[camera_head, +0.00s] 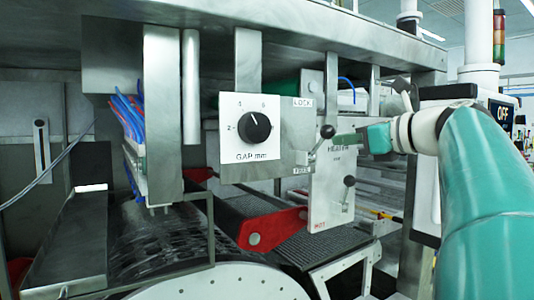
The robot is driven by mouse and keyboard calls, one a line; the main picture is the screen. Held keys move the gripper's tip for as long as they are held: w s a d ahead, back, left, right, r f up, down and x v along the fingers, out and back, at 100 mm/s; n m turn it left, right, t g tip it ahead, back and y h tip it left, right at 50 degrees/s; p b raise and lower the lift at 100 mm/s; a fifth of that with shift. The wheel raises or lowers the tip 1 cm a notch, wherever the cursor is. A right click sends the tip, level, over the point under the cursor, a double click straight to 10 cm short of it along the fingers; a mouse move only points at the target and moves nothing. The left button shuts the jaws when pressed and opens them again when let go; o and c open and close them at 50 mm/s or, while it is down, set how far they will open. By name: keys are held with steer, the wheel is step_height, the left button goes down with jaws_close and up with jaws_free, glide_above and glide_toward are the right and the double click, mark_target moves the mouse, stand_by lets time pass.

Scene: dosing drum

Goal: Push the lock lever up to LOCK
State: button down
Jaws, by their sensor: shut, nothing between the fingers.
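The lock lever (320,142) is a short metal rod with a dark ball knob. It slants up and to the right from a pivot on a grey plate, between a LOCK label (303,102) above and a lower label (301,170) that seems to read FREE. My gripper (337,140) reaches in from the right, with its fingers shut and empty. Its fingertips are just right of and slightly below the knob. I cannot tell whether they touch the lever.
A HEATER plate (325,192) with its own dark-knobbed lever (348,182) hangs just below my gripper. A GAP mm dial (255,127) is at left. A steel beam (300,30) runs overhead. A red bracket (270,230) and the drum (160,240) lie below.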

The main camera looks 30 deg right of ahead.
steer(key=shift+g, duration=0.8)
steer(key=shift+w+r, duration=0.95)
steer(key=shift+r, duration=0.15)
steer(key=shift+w+r, duration=0.9)
steer(key=shift+r, duration=0.2)
